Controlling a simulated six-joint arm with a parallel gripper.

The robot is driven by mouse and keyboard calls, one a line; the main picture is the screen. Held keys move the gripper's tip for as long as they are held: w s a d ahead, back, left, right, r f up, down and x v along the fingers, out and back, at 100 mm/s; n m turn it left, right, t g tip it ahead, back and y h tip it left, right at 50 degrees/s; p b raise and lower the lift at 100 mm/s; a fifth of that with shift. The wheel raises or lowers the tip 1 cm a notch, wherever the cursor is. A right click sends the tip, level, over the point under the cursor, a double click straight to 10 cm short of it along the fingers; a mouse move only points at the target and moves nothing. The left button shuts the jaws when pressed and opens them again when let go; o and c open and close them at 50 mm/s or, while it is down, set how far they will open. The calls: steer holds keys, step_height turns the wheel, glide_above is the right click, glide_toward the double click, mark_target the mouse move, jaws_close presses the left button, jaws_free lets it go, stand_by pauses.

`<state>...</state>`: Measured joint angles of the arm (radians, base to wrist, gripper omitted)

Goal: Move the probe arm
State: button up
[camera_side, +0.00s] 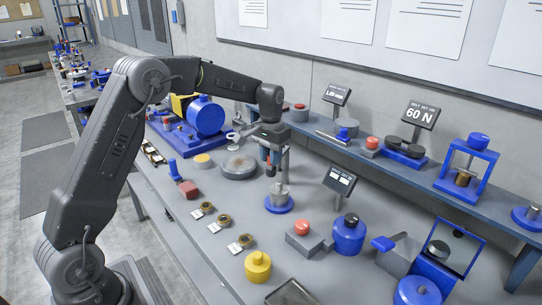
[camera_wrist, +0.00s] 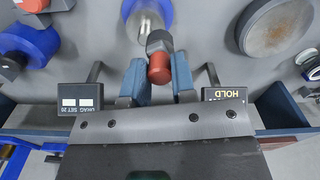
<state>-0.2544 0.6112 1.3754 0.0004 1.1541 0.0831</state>
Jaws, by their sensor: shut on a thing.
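My gripper (camera_side: 271,166) points down above a metal cylinder (camera_side: 279,196) standing on a round blue base (camera_side: 278,207). In the wrist view, the two blue fingers of my gripper (camera_wrist: 159,80) are shut on a dark piece with a red end (camera_wrist: 159,68), which seems to be the probe arm's handle. The blue base (camera_wrist: 130,8) and the shiny cylinder (camera_wrist: 147,22) lie just beyond it, partly cut off by the frame edge. How the handle joins the rest of the probe arm is hidden by my gripper and the post beside it.
A small display (camera_side: 340,180) stands to the right. A red button box (camera_side: 303,232) and a blue pot (camera_side: 349,235) stand nearer the front. The raised back shelf carries several devices.

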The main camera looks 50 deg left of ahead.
jaws_close()
steer(key=shift+a, duration=0.15)
steer(key=a+m, duration=1)
steer(key=shift+m, duration=0.3)
steer(key=shift+w, duration=0.15)
stand_by(0.4)
steer(key=o, duration=0.7)
jaws_free()
steer(key=shift+r, duration=0.15)
